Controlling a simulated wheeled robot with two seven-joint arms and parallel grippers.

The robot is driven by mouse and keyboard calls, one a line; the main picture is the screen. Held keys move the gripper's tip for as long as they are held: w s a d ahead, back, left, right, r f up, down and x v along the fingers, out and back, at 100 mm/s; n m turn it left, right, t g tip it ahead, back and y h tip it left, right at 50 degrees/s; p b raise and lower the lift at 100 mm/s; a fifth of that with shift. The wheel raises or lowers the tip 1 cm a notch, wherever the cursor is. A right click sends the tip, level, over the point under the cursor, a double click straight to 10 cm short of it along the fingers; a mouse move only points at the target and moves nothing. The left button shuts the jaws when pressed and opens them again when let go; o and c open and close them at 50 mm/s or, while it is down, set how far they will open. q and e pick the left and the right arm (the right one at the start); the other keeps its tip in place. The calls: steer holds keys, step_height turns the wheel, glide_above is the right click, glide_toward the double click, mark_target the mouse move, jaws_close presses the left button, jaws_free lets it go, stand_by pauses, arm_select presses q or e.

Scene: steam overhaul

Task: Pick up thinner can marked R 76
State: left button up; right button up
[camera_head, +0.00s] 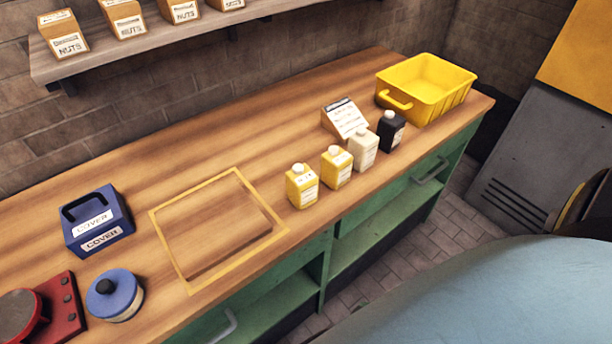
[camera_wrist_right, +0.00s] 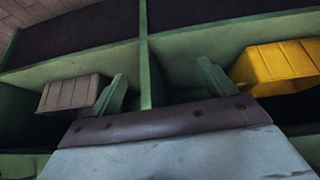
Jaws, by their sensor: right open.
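Several small cans stand in a row on the wooden bench in the head view. Two are yellow, a left one (camera_head: 301,186) and a right one (camera_head: 336,167). Beside them stand a cream can (camera_head: 363,149) and a black can (camera_head: 391,131) with a white cap. All are upright with pale labels. The print is too small to read, so I cannot tell which is marked R 76. My right gripper (camera_wrist_right: 161,84) shows in the right wrist view, its two fingers apart and nothing between them, facing green shelving. My left gripper is not in view.
A yellow bin (camera_head: 425,88) stands at the bench's far right end, a label stand (camera_head: 344,118) behind the cans. A yellow square outline (camera_head: 160,237) marks bare bench (camera_head: 190,150). Left are a blue COVER box (camera_head: 97,221), a blue lidded pot (camera_head: 115,295) and a red device (camera_head: 62,306).

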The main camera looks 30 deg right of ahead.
steer(key=w+d+r+t+p, duration=0.1)
steer(key=w+r+t, duration=0.2)
steer(key=w+r, duration=0.5)
steer(key=w+d+r+t+p, duration=0.2)
steer(key=w+r, duration=0.2)
steer(key=r, duration=0.8)
steer(key=t+p, duration=0.1)
steer(key=t, duration=0.2)
glide_toward(297, 175)
steer(key=shift+y, duration=0.4)
steer(key=w+f, duration=0.1)
steer(key=w, duration=0.1)
steer(key=w+d+f, duration=0.1)
steer(key=w+f, duration=0.1)
steer(key=shift+w+d+f, duration=0.2)
steer(key=shift+w, duration=0.1)
steer(key=shift+x, duration=3.25)
steer(key=shift+a+r, duration=0.1)
steer(key=shift+r, duration=0.05)
steer(key=shift+c, duration=0.4)
steer(key=c, duration=1.2)
steer(key=shift+c, duration=0.2)
steer(key=shift+r, duration=0.1)
